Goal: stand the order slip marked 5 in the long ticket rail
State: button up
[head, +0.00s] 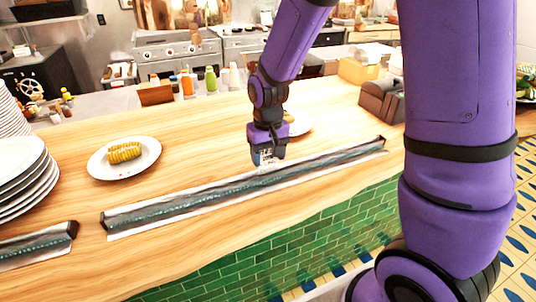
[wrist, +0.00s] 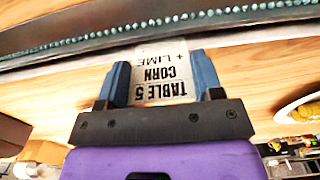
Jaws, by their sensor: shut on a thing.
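The order slip (wrist: 160,78) is a pale card that reads "TABLE 5 CORN + LIME", upside down in the wrist view. My gripper (wrist: 160,60) is shut on it, one blue finger at each side. In the head view my gripper (head: 266,160) points down over the counter, close to the middle of the long ticket rail (head: 190,206). The rail is a dark strip with pale edges running across the counter; it also shows in the wrist view (wrist: 100,38), just beyond the slip's far edge. I cannot tell whether slip and rail touch.
A shorter rail (head: 40,245) lies at the lower left, by stacked plates (head: 22,180). A plate with corn (head: 124,158) stands behind the long rail, and another plate (head: 300,125) behind my gripper. A dark brown object (head: 382,100) sits near the rail's right end.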

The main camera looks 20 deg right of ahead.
dwell(0.3)
jog(key=o, duration=1)
jog(key=shift+r, duration=2.95)
jog(key=shift+r, duration=0.1)
jog(key=s+d+r+t, duration=0.2)
jog(key=s+d+r, duration=0.1)
jog(key=s+r, duration=0.5)
jog(key=s+d+r+t, duration=0.3)
jog(key=s+r, duration=0.6)
jog(key=s, duration=0.4)
jog(key=shift+d, duration=0.45)
